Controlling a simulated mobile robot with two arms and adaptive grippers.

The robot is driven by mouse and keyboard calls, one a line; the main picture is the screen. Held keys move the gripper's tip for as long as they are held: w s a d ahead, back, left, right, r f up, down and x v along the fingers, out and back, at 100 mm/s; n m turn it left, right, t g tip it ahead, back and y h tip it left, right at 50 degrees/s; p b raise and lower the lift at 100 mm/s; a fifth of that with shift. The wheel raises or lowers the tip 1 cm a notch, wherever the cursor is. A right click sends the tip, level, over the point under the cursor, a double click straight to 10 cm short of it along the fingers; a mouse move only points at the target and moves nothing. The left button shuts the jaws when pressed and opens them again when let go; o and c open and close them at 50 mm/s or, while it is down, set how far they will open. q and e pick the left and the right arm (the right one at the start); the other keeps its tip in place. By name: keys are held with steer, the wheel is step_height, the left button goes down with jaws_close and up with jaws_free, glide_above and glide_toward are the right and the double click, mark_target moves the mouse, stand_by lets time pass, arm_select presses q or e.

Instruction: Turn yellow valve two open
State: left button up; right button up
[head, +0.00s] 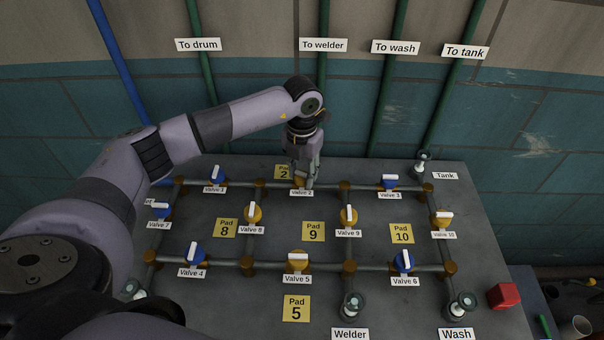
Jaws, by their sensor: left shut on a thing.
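Yellow valve two (299,182) is on the far pipe run of the grey panel, above its "Valve 2" label (301,192). My left gripper (306,182) points down over it and is shut on the valve's handle. The gripper hides most of the handle, so its angle cannot be told. My right gripper is not in the head view.
Blue valve 1 (217,174) and blue valve 3 (389,182) flank valve two on the same pipe. Yellow valve 8 (254,213) and yellow valve 9 (348,216) stand nearer. A red block (503,296) lies at the panel's right edge.

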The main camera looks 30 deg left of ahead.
mark_target(302, 173)
arm_select(q)
steer(key=n, duration=0.4)
steer(key=shift+n+b, duration=0.3)
steer(key=shift+b, duration=0.05)
stand_by(0.4)
steer(key=o, duration=1.2)
step_height(302, 173, up, 12)
steer(key=shift+r, duration=0.1)
